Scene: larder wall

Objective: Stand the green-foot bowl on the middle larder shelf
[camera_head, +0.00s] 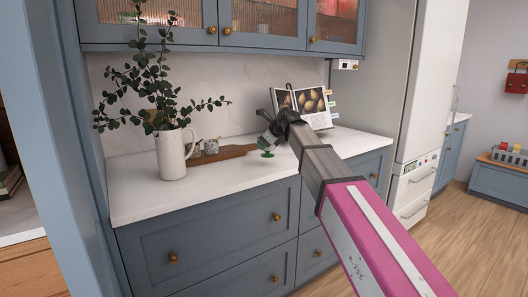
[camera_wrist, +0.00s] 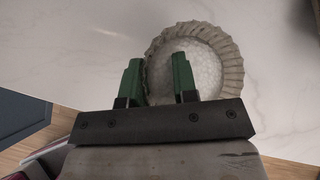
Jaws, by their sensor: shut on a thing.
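The green-foot bowl shows in the wrist view as a pale, round bowl with a fluted grey-beige rim (camera_wrist: 228,52). In the head view its green foot (camera_head: 267,154) shows at or just above the white counter; I cannot tell if it touches. My gripper (camera_wrist: 158,78) is shut on the bowl's near left wall, with one green finger outside the rim and one inside. In the head view my gripper (camera_head: 272,135) is small and partly hidden by my arm. I cannot make out the middle larder shelf in either view.
A white jug (camera_head: 172,155) with leafy branches stands left on the counter (camera_head: 140,195). A wooden board (camera_head: 222,154) with small jars lies behind the bowl. An open cookbook (camera_head: 312,106) stands behind my arm. Glass-front cupboards (camera_head: 265,22) hang above. Books (camera_head: 8,182) show at far left.

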